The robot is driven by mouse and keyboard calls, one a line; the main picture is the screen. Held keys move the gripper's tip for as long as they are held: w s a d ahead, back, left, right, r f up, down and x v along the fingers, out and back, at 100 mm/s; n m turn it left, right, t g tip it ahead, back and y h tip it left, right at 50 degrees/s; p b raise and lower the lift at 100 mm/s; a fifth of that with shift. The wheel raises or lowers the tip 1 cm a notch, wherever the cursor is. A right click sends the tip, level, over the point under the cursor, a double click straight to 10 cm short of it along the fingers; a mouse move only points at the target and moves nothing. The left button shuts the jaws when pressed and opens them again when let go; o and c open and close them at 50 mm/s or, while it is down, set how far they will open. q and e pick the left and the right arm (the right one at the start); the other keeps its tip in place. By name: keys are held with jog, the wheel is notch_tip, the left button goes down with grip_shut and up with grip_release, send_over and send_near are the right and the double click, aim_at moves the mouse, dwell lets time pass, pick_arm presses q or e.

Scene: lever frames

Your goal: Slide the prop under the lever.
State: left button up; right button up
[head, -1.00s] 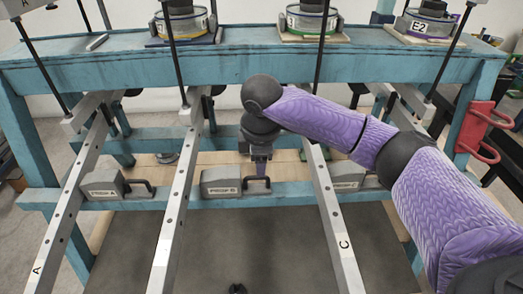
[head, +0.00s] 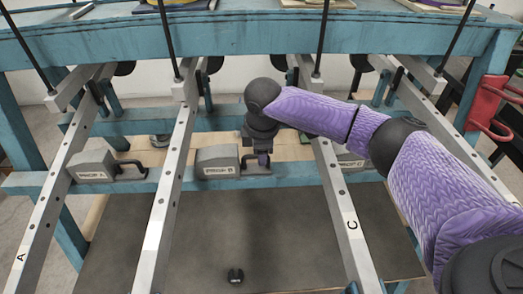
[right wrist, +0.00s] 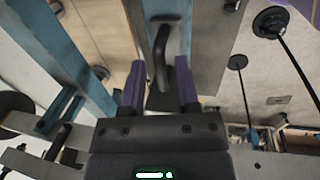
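Prop B (head: 217,160) is a grey block with a black loop handle on its right side. It sits on the lower blue beam, between the middle lever (head: 166,195) and lever C (head: 340,205), beside both bars. My right gripper (head: 264,160) points down at the handle. In the right wrist view, my right gripper (right wrist: 160,85) has its two purple fingers apart, with the black handle (right wrist: 160,55) between and just beyond them. Prop A (head: 92,165) stands right of lever A (head: 50,195). Another prop (head: 352,160) is partly hidden behind lever C. My left gripper is out of view.
A blue frame (head: 260,65) spans the back, with black rods running down to the levers. A red bracket (head: 485,115) hangs on the right post. A wooden board (head: 290,150) lies behind the props. Grey floor matting is open in front.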

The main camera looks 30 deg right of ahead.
grip_shut()
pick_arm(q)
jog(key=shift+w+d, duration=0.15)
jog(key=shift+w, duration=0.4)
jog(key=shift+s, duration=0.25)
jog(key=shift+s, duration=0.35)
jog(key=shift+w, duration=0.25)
